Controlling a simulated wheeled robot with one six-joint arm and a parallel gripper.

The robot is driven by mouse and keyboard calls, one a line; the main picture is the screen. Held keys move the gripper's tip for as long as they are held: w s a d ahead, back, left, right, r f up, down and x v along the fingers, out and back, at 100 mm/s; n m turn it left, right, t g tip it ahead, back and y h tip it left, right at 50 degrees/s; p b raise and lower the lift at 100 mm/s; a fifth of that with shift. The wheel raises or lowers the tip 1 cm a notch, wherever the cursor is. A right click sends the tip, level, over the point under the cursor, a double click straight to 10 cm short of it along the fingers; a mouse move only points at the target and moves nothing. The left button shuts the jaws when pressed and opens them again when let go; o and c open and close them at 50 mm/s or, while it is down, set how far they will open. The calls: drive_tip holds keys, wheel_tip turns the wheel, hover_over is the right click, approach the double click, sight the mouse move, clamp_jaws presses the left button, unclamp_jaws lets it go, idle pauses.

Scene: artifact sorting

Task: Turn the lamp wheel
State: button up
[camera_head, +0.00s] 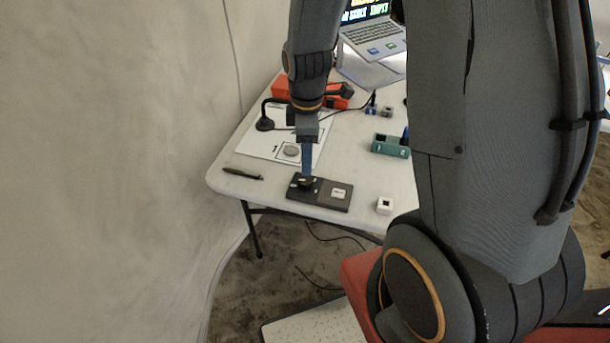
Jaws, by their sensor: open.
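The lamp wheel (304,183) looks like a small dark round knob on the left part of a flat black panel (330,202) near the table's front edge. The panel also has a white square (338,193) on its right part. My gripper (307,170) points down right over the wheel, with bluish fingers. Its fingertips are at or just above the wheel; I cannot tell whether they touch it. The gripper is open, though the gap between the fingers is hard to see from here. A black desk lamp (265,123) with a bent neck stands behind, to the left.
On the white table (222,183) lie a dark pen-like tool (242,173), a white sheet (258,146) with a grey disc (291,150), a white cube (384,206), a green block holder (388,148) and an orange-red case (281,90). A laptop (374,38) stands at the back. My arm hides the right side.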

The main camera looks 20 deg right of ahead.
sight(305, 180)
drive_tip(key=shift+w+f+n, duration=0.2)
drive_tip(key=shift+f+n, duration=0.25)
drive_tip(key=shift+f, duration=0.05)
drive_tip(key=shift+w+f+n, duration=0.15)
drive_tip(key=shift+f+n, duration=0.3)
drive_tip(key=shift+f, duration=0.05)
drive_tip(key=shift+f+p, duration=0.8)
drive_tip(key=shift+f, duration=2.9)
drive_tip(key=c, duration=1.1)
drive_tip(key=shift+o, duration=0.2)
